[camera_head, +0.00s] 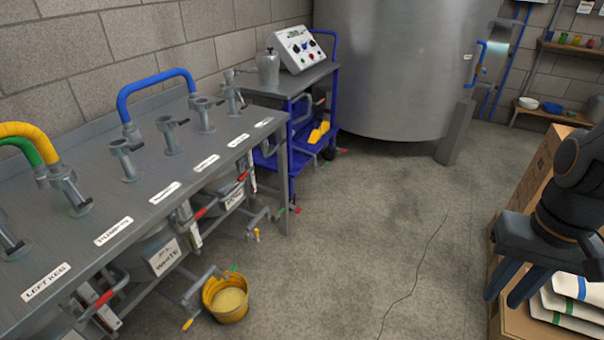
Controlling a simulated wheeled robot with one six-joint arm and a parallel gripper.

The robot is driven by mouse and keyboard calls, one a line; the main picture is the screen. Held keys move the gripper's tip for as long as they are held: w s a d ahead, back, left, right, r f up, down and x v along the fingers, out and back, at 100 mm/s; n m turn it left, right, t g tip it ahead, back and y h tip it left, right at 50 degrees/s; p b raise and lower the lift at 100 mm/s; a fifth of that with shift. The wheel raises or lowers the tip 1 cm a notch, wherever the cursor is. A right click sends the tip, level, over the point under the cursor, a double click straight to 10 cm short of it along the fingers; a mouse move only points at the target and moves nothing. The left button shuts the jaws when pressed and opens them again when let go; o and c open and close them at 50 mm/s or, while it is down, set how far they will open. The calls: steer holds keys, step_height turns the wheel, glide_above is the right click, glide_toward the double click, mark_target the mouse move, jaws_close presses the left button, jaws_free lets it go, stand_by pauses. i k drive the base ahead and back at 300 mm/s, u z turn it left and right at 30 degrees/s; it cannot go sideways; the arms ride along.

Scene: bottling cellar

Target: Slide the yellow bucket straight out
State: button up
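The yellow bucket (231,318) stands upright on the concrete floor, at the lower middle-left, by the front side of the steel table (195,190). It holds something pale yellow, filled close to the rim. A grey outlet pipe (203,281) reaches to its left side, and a green lever sits at its back rim. I cannot tell whether they touch the bucket. My gripper (506,298) is at the far right, well away from the bucket. Its two dark blue fingers point down with a gap between them, and I see nothing held in it.
Below the table are kegs, pipes and a yellow-handled tap (190,323) just left of the bucket. A blue cart (291,165) and large steel tank (385,65) stand behind. Cardboard boxes (537,168) and folded white cloths (578,305) are near my gripper. The middle floor is clear except a thin cable (412,285).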

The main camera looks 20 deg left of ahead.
mark_target(228, 300)
steer(key=u, duration=2.25)
